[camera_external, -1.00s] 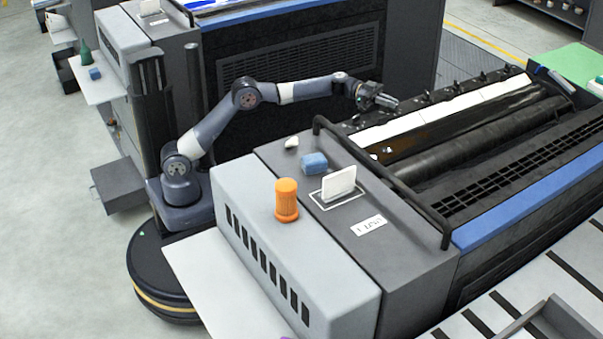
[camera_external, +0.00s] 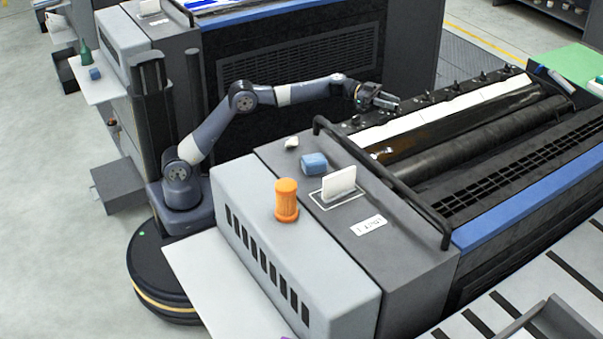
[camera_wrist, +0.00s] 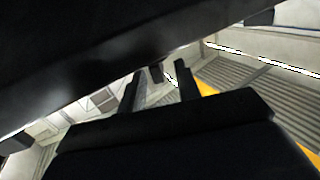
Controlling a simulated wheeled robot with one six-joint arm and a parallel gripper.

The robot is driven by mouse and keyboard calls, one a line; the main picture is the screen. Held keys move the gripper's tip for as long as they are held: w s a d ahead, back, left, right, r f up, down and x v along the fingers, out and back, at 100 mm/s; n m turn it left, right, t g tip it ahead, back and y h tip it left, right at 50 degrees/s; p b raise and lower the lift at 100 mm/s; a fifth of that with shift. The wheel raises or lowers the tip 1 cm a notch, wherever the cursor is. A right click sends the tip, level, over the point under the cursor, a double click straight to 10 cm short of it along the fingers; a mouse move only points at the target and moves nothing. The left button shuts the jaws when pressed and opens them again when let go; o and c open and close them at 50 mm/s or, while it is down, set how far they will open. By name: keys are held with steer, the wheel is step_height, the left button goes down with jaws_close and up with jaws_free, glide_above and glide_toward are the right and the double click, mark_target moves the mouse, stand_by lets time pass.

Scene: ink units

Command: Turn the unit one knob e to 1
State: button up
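The ink unit labelled as unit one (camera_external: 370,226) fills the right of the external view. A row of small dark knobs (camera_external: 428,96) runs along its far long edge. I cannot read letters on them, so I cannot tell which is knob e, nor how any knob is set. My gripper (camera_external: 394,103) is at the near-left end of that row, close to the edge. In the wrist view my gripper (camera_wrist: 159,74) has its two fingers apart. A small dark knob-like piece (camera_wrist: 156,72) shows between the fingertips; contact cannot be told.
A dark unit body (camera_wrist: 100,50) crosses the top left of the wrist view, close to my fingers. A black rail (camera_external: 380,180), an orange beacon (camera_external: 286,200) and a blue block (camera_external: 314,163) are on the unit. Another unit (camera_external: 300,60) stands behind my arm.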

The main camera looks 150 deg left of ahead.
steer(key=shift+f, duration=0.1)
steer(key=shift+s+d, duration=0.1)
steer(key=shift+s, duration=0.25)
steer(key=b+v, duration=0.2)
steer(key=v, duration=0.8)
steer(key=shift+w, duration=0.1)
steer(key=p+x, duration=0.2)
steer(key=x, duration=0.8)
steer(key=shift+w, duration=0.35)
steer(key=shift+a+p, duration=0.2)
steer(key=shift+p, duration=0.3)
steer(key=shift+s+h, duration=0.1)
steer(key=shift+h, duration=0.2)
